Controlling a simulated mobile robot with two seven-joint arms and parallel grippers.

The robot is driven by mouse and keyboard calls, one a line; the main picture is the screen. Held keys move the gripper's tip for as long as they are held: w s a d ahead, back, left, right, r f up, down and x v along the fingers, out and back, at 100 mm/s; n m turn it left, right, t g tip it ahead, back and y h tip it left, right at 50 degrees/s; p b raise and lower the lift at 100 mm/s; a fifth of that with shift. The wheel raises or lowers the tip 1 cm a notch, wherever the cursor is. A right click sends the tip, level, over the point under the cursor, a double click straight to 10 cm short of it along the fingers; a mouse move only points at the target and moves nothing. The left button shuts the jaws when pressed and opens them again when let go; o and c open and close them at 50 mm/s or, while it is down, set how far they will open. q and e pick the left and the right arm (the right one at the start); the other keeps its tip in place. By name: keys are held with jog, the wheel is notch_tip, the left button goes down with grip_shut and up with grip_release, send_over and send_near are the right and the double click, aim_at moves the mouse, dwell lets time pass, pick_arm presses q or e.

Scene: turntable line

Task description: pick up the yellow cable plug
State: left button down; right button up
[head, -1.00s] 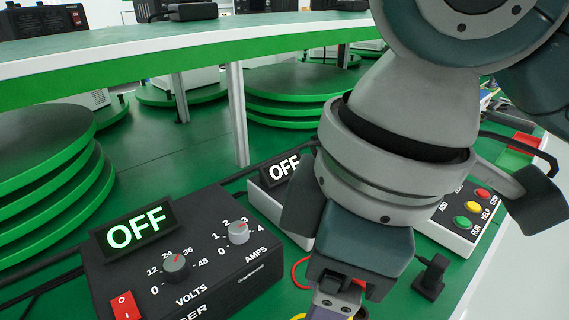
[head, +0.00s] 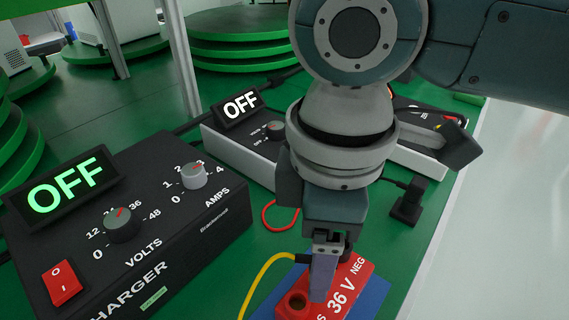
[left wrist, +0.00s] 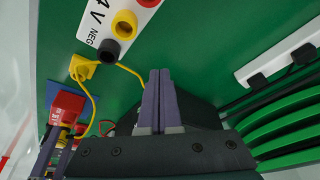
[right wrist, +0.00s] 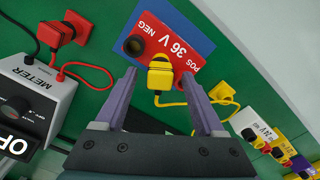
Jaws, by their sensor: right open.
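The yellow cable plug (right wrist: 160,75) lies at the red 36 V block (right wrist: 165,22), between the spread fingers of my right gripper (right wrist: 157,80) in the right wrist view. Its yellow cable curves away to a second yellow plug (right wrist: 222,92). In the head view my right gripper (head: 325,270) points down over the red block (head: 350,275); its fingers hide most of the plug, and the yellow cable (head: 262,275) leaves to the left. I cannot tell whether the plug is seated in a socket. My left gripper (left wrist: 155,100) is shut and empty in its wrist view.
A black charger (head: 150,240) with an OFF display stands at the left. A grey meter box (right wrist: 30,85) and a red plug (right wrist: 60,32) are near the block. A white socket strip (left wrist: 280,55) lies beyond. The table edge is at the right.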

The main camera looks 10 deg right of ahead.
jog(key=shift+f, duration=0.35)
jog(key=shift+c, duration=0.4)
grip_shut()
